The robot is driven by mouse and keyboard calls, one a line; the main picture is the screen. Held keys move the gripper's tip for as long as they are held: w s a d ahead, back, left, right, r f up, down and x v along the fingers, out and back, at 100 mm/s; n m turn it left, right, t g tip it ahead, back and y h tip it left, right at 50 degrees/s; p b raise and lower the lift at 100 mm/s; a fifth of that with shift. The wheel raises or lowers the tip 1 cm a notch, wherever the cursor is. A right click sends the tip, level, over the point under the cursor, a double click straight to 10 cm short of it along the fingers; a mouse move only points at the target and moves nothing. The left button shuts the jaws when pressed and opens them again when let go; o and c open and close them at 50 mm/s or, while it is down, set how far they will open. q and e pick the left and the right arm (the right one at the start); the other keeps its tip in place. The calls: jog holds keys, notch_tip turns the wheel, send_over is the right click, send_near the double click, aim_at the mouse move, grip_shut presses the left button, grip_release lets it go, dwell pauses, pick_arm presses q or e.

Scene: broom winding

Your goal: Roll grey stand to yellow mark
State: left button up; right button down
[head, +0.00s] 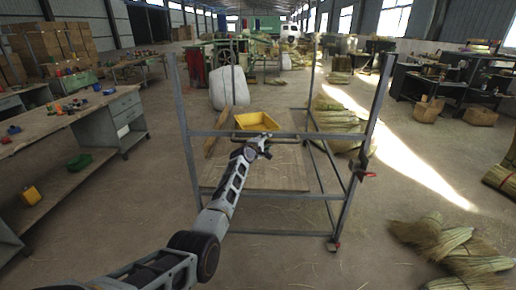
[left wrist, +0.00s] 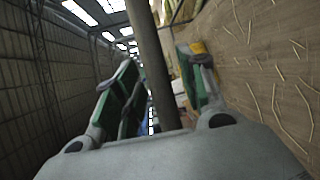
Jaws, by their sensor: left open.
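The grey stand (head: 345,190) is an upright metal frame with tall corner posts, directly in front of me. A horizontal bar (head: 213,134) crosses its near side, and a wooden board (head: 280,177) lies low inside it. My left gripper (head: 262,146) is at the middle of that bar. In the left wrist view a grey bar (left wrist: 152,65) runs between the two spread fingers of the left gripper (left wrist: 158,100); the fingers are not closed on it. I cannot make out a yellow mark on the floor. My right gripper is out of view.
A yellow tray (head: 256,121) shows within the stand's outline. A workbench (head: 60,120) with small items stands at left, black desks (head: 440,85) at right. Straw bundles (head: 450,245) lie at front right, others (head: 335,118) behind the stand. A white sack (head: 229,88) stands beyond.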

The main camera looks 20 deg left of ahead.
pick_arm(q)
jog(key=shift+s, duration=0.15)
jog(key=v, duration=1.1)
jog(key=shift+s, duration=0.25)
dwell(0.6)
dwell(0.6)
